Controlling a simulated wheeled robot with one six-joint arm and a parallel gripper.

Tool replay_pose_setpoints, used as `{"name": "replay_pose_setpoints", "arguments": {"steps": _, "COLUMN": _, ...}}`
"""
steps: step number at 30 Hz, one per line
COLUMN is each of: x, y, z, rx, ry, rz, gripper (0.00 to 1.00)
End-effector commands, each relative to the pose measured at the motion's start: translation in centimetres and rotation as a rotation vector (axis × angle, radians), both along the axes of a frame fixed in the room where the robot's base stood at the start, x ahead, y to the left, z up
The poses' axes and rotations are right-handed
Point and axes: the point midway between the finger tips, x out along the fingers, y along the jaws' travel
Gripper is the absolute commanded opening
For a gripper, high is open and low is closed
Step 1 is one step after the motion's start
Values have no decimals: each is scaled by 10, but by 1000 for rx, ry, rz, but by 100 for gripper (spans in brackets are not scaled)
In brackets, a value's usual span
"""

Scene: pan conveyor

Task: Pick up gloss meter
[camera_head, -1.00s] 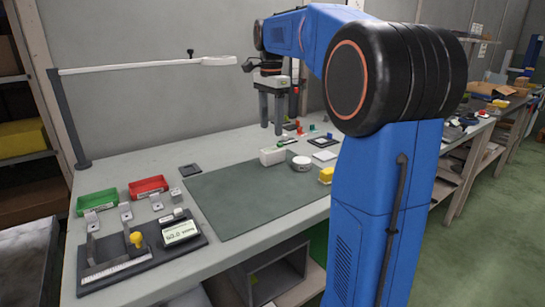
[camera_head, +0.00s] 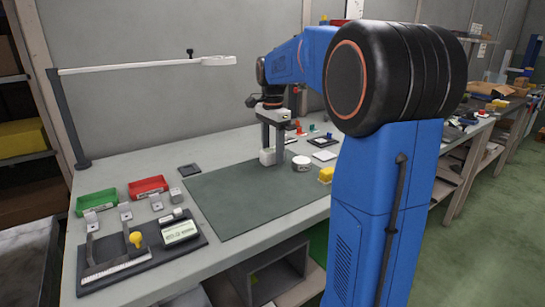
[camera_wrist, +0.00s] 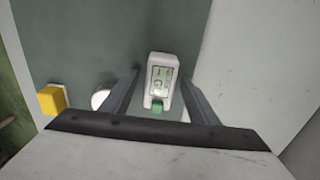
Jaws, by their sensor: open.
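The gloss meter appears to be the small white block (camera_head: 267,157) at the back edge of the green mat. In the wrist view the white block (camera_wrist: 162,66) shows a pale screen and a green button at its near end. My gripper (camera_head: 273,160) is open and points straight down over it. In the wrist view the two fingers of my gripper (camera_wrist: 160,82) lie on either side of the block, with gaps showing. Whether the fingertips are level with it I cannot tell. In the head view a finger partly hides it.
A white round item (camera_head: 301,163) and a yellow block (camera_head: 326,175) stand close to the right. The green mat (camera_head: 245,205) is otherwise clear. A dark tray (camera_head: 150,262) with tools and green (camera_head: 97,203) and red (camera_head: 148,187) bins are at left.

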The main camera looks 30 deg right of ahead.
Motion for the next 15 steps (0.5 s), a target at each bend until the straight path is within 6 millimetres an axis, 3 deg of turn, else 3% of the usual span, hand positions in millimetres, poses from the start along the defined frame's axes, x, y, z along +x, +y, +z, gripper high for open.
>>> {"name": "replay_pose_setpoints", "arguments": {"steps": 4, "x": 0, "y": 0, "z": 0, "rx": 0, "ry": 0, "rz": 0, "gripper": 55}}
{"name": "replay_pose_setpoints", "arguments": {"steps": 11, "x": 0, "y": 0, "z": 1, "rx": 0, "ry": 0, "rz": 0, "gripper": 2}}
{"name": "replay_pose_setpoints", "arguments": {"steps": 15, "x": 0, "y": 0, "z": 1, "rx": 0, "ry": -1, "rz": 0, "gripper": 2}}
